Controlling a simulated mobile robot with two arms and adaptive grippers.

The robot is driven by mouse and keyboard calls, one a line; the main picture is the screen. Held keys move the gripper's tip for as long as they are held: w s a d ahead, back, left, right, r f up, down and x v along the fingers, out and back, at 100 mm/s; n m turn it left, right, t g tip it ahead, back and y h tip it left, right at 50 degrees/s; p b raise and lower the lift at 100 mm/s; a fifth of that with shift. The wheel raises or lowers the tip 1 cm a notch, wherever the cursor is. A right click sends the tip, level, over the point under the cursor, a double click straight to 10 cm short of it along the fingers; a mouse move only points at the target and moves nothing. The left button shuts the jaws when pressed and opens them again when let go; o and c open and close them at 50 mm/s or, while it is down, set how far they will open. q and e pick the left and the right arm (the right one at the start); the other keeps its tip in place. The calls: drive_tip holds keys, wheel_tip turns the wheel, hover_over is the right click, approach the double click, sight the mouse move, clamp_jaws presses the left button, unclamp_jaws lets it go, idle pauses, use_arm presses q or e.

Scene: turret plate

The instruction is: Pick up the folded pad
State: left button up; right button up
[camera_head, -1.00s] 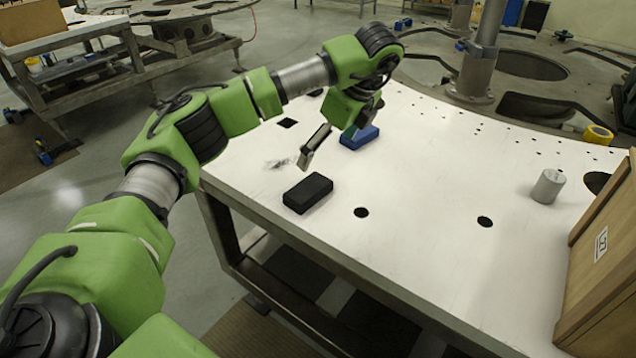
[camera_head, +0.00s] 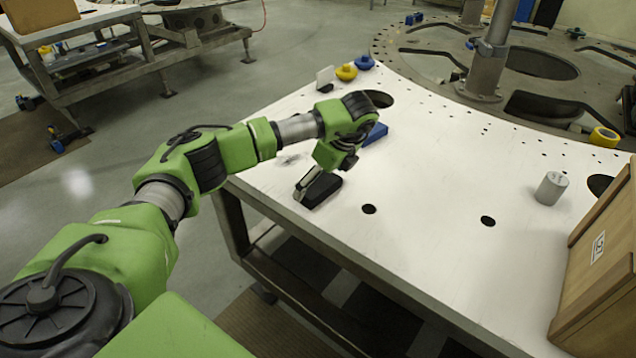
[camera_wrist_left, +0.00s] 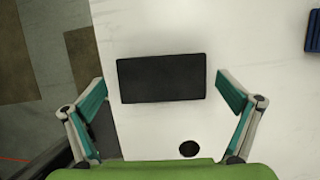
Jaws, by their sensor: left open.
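The folded pad (camera_head: 325,190) is a flat black rectangular block lying on the white table top near its left edge. It also shows in the left wrist view (camera_wrist_left: 161,78), whole and lying level across the picture. My left gripper (camera_head: 307,187) is at the pad in the head view and hides part of it. In the left wrist view my gripper (camera_wrist_left: 163,92) is open, with one finger on each side of the pad's short ends and clear gaps between. Nothing is held. My right gripper is not in view.
A blue block (camera_head: 376,134) lies behind my left wrist, and in the wrist view at the upper right (camera_wrist_left: 313,31). A grey cylinder (camera_head: 551,188) and a wooden box (camera_head: 598,265) stand to the right. Yellow and blue round pieces sit at the back. The table's middle is clear.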

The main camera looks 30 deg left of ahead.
use_arm(q)
drive_tip(key=c, duration=1)
drive_tip(key=shift+c, duration=0.2)
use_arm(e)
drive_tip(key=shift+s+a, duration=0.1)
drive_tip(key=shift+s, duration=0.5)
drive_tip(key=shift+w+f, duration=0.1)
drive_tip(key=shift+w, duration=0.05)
use_arm(q)
drive_tip(key=shift+w+r+b, duration=0.1)
drive_tip(key=shift+r+b, duration=0.55)
drive_tip(key=shift+b, duration=0.1)
drive_tip(key=shift+r+b, duration=0.65)
drive_tip(key=shift+r, duration=0.05)
drive_tip(key=s+d+r+b, duration=0.1)
drive_tip(key=s+d+r, duration=0.2)
drive_tip(key=d+r, duration=0.7)
drive_tip(key=d, duration=0.3)
drive_tip(key=shift+s+d+r+b, duration=0.2)
drive_tip(key=shift+d+b, duration=0.1)
drive_tip(key=shift+d, duration=0.1)
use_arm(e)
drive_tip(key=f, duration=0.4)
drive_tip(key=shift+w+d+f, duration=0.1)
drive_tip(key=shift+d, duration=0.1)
